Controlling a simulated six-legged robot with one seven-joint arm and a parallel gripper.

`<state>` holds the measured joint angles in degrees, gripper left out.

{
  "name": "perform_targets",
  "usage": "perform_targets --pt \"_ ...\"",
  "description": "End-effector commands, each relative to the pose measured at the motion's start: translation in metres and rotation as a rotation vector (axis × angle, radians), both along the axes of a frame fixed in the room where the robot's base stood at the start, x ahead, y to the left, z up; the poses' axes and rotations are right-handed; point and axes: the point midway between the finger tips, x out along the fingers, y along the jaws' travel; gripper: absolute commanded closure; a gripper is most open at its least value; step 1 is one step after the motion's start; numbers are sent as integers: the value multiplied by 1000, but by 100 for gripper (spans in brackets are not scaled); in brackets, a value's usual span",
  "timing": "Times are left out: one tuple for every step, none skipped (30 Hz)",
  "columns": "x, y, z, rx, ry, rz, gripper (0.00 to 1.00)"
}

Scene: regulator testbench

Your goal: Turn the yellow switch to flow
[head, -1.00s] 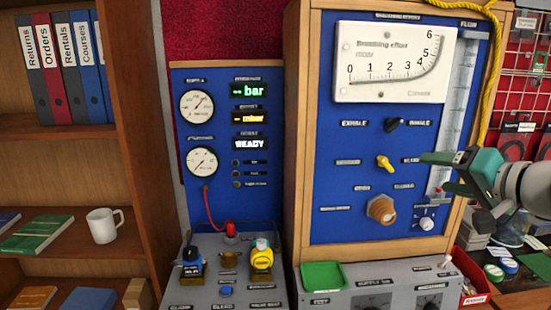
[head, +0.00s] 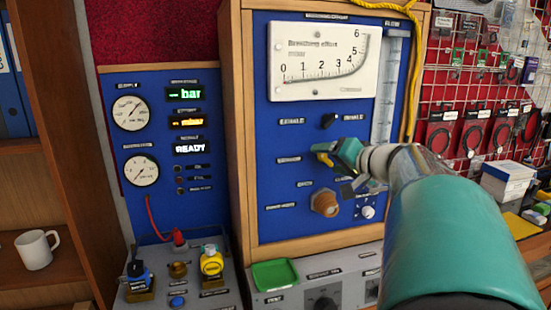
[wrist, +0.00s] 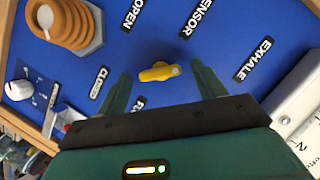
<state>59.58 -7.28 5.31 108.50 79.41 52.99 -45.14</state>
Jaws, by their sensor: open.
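The yellow switch (wrist: 158,72) sits on the blue panel (head: 275,215), in the middle of the wrist view. Its lever lies nearly level in that picture. In the head view the yellow switch (head: 323,159) shows only in part beside my gripper (head: 340,155), which hides the rest. In the wrist view my gripper (wrist: 162,70) is open, with one green finger on either side of the switch and a gap to each. Contact cannot be told. A label reading SENSOR is above the switch; another below it is mostly hidden by my gripper.
A brown knob (head: 325,203) and a small white knob (head: 367,211) are below the switch, and a black switch (head: 328,121) is above it. A gauge (head: 322,62) tops the panel. A green tray (head: 275,274) stands on the grey unit below.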

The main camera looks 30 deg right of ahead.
Motion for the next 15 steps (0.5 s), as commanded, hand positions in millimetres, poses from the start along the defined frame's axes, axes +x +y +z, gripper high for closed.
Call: perform_targets --pt "0 0 0 0 -1 -1 31" --pt "0 0 0 0 -1 -1 31" --pt "0 0 0 0 -1 -1 31" --pt "0 0 0 0 -1 -1 31" --pt "0 0 0 0 -1 -1 31" --pt "0 0 0 0 -1 -1 31" --pt "0 0 0 0 -1 -1 35" --pt "0 0 0 0 0 0 41" --pt "0 0 0 0 -1 -1 49" --pt "0 0 0 0 0 0 54" --pt "0 0 0 0 0 0 60" --pt "0 0 0 0 0 0 68" --pt "0 0 0 0 0 0 74" --pt "0 0 0 0 0 0 76" --pt "0 0 0 0 0 0 76"
